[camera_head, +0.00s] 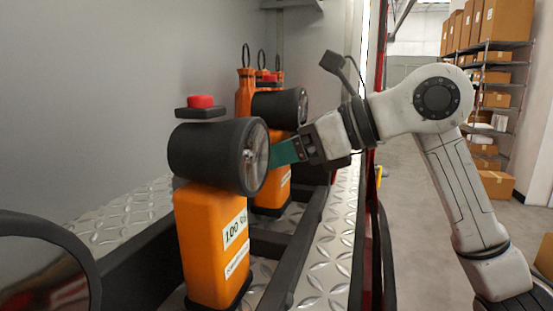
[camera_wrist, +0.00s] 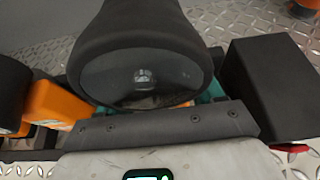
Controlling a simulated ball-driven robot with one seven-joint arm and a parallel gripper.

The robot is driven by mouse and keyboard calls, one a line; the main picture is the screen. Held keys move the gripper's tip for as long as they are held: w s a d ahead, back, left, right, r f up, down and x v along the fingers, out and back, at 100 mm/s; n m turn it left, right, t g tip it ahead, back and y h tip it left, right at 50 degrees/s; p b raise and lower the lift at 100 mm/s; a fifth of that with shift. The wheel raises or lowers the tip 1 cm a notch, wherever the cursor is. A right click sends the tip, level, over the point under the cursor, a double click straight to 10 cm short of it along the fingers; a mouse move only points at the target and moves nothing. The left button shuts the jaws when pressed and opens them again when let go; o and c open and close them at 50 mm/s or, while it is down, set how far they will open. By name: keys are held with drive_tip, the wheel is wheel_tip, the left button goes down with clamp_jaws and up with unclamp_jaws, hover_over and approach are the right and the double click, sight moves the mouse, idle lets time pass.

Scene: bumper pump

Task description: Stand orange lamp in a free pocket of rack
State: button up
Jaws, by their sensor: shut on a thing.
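The gripper (camera_head: 287,152) is shut on an orange lamp (camera_head: 283,185), the farther of two, below its black round head (camera_head: 283,107). In the wrist view this black head (camera_wrist: 140,60) fills the middle, lens toward the camera, with teal fingers at its sides. The lamp looks upright, low within the black rack (camera_head: 298,255); the nearer lamp partly hides it, so I cannot tell whether its base rests in a pocket. The nearer orange lamp (camera_head: 205,250), with labels and a red knob (camera_head: 200,101), stands upright in the rack.
A large dark round rim with glass (camera_head: 92,262) is close at lower left. Orange posts with black loops (camera_head: 245,95) stand behind the farther lamp. The grey wall (camera_head: 100,90) bounds the left. A dark block (camera_wrist: 270,85) is beside the lamp in the wrist view. Shelves with cartons (camera_head: 490,90) stand at right.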

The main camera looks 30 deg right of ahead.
drive_tip(key=shift+f, duration=0.75)
drive_tip(key=shift+f, duration=0.2)
drive_tip(key=o, duration=1.5)
drive_tip(key=shift+r, duration=0.3)
drive_tip(key=v, duration=0.4)
drive_tip(key=b+v, duration=0.1)
drive_tip(key=v, duration=0.3)
drive_tip(key=b+v, duration=0.1)
drive_tip(key=v, duration=0.3)
drive_tip(key=shift+d+f, duration=0.1)
drive_tip(key=shift+f, duration=0.15)
